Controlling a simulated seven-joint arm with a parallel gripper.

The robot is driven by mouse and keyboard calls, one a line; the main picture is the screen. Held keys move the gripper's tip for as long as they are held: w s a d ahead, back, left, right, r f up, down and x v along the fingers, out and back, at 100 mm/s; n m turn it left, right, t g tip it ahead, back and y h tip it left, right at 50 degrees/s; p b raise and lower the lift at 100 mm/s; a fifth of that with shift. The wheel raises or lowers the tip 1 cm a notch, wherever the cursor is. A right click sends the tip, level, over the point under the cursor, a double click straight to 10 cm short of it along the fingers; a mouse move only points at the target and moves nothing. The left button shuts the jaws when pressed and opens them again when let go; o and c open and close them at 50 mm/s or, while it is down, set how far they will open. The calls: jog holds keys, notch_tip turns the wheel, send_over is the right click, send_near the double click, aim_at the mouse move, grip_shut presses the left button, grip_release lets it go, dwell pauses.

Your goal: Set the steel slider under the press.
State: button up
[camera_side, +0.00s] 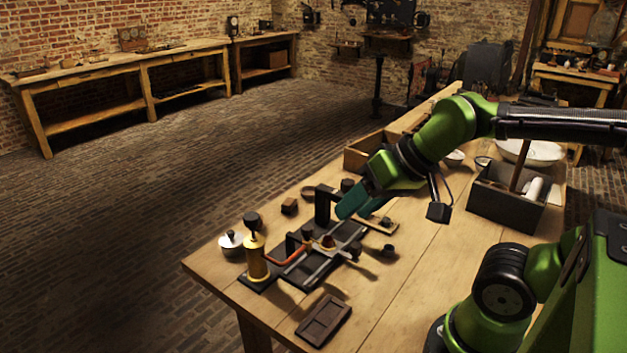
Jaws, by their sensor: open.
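My gripper (361,205) has teal fingers and hangs over the table, close to the right side of a dark upright frame (322,204) that looks like the press. It is open, and I see nothing between its fingers. The frame stands on a dark base (345,240) with pale metal rails. A small brass-coloured piece (327,241) sits on this base in front of the frame. I cannot tell for sure which piece is the steel slider; a pale metal bar (322,268) lies along the base. My fingers hide part of the area behind the frame.
A brass cylinder with a black knob (256,255) and a lidded metal pot (231,243) stand at the table's left edge. A dark tray (323,320) lies in front. A dark box (507,198) stands at right. The table between the tray and my base is clear.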

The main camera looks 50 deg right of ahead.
jog(key=shift+o, duration=1.2)
jog(key=shift+w+d+f, duration=0.1)
jog(key=shift+d+f, duration=0.1)
jog(key=shift+f, duration=0.05)
jog(key=n+g+h, duration=0.2)
jog(key=g, duration=0.5)
send_over(357, 244)
notch_tip(357, 244, down, 3)
notch_tip(357, 244, down, 16)
jog(key=shift+a+f, duration=0.15)
jog(key=shift+c, duration=0.2)
grip_shut()
